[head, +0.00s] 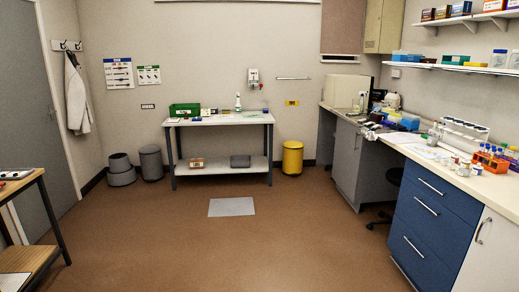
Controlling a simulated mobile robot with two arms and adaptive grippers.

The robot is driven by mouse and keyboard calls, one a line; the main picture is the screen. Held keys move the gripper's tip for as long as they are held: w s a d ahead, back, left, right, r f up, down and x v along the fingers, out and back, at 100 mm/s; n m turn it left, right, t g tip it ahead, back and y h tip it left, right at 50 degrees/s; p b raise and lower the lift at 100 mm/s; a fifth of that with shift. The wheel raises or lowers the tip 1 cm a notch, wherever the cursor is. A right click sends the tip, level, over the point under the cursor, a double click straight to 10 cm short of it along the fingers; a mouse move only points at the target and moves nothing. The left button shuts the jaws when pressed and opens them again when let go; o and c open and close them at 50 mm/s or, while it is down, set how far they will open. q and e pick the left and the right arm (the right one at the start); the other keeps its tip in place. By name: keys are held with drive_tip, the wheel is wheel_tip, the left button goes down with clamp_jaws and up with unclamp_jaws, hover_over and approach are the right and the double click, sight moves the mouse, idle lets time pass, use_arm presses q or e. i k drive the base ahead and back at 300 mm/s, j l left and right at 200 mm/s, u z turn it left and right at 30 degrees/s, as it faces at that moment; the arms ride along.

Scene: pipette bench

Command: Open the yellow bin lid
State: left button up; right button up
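The yellow bin (292,159) stands upright on the floor against the back wall, to the right of the white table. Its lid (293,144) appears closed on top. The bin is far across the room. Neither of my grippers shows in the head view.
A white table (219,119) with a green crate (184,110) stands left of the bin. The bench with blue drawers (432,220) runs along the right, with a dark stool (388,197) beside it. A grey mat (231,207) lies on the otherwise clear floor. A wooden table (20,240) is at left.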

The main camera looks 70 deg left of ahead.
sight(291, 144)
drive_tip(key=j+u, duration=0.1)
drive_tip(key=u, duration=1.9)
drive_tip(key=i, duration=5.4)
drive_tip(key=j+u, duration=0.05)
drive_tip(key=j, duration=0.15)
